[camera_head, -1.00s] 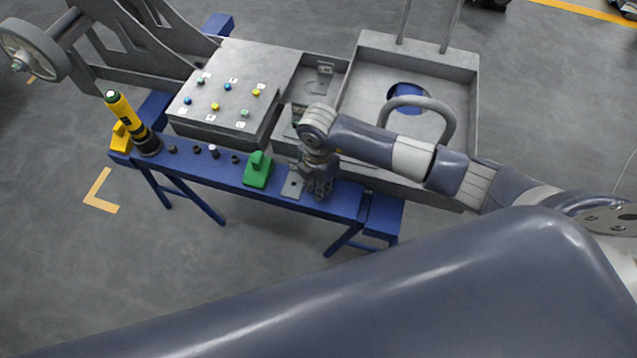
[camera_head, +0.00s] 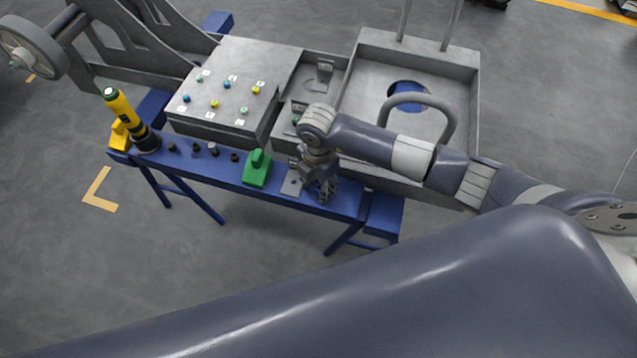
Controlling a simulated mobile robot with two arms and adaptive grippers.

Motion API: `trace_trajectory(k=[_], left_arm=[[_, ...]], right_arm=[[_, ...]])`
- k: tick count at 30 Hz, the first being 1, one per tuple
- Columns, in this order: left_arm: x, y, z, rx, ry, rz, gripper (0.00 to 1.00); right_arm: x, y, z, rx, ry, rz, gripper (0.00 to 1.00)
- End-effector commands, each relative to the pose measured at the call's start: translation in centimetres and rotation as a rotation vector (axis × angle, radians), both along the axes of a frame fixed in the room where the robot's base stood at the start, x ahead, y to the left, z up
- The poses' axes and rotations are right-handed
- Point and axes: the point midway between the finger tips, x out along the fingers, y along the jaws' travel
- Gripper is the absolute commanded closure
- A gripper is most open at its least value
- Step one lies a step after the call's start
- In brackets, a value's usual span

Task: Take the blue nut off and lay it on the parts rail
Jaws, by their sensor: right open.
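Two blue nuts show on the sloped grey panel: one (camera_head: 185,98) near its left corner, one (camera_head: 227,84) near its middle. Yellow and green nuts sit around them, each by a small white label. The blue rail (camera_head: 222,172) runs along the front of the grey chassis and bears small dark sockets. My right gripper (camera_head: 326,198) points down over the rail's right end, open, beside a small grey plate (camera_head: 291,184). It is well to the right of both blue nuts. Nothing shows between its fingers, though they are small and dark here. My left gripper is out of view.
A yellow and black tool (camera_head: 130,115) stands at the rail's left end, by a yellow block (camera_head: 119,136). A green block (camera_head: 257,169) sits on the rail left of my right gripper. A grey tray with a hoop handle (camera_head: 420,98) is behind my right arm.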

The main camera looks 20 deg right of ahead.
Motion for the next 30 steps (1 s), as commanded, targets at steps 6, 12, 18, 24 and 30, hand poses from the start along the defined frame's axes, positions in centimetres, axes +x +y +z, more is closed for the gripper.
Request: trace_trajectory(k=[6, 12, 18, 24, 30], left_arm=[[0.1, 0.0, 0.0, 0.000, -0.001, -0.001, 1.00], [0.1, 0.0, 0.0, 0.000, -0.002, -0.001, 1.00], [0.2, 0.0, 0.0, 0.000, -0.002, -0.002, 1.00], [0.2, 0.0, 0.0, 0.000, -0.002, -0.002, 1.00], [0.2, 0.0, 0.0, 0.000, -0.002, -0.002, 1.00]], right_arm=[[0.2, 0.0, 3.6, 0.001, -0.006, 0.001, 0.59], [0.2, 0.0, 7.9, 0.001, -0.005, 0.001, 0.59], [0.2, 0.0, 10.8, 0.001, -0.004, 0.000, 0.59], [0.1, 0.0, 11.7, 0.000, -0.001, 0.000, 0.59], [0.1, 0.0, 11.7, 0.000, 0.000, 0.000, 0.59]])
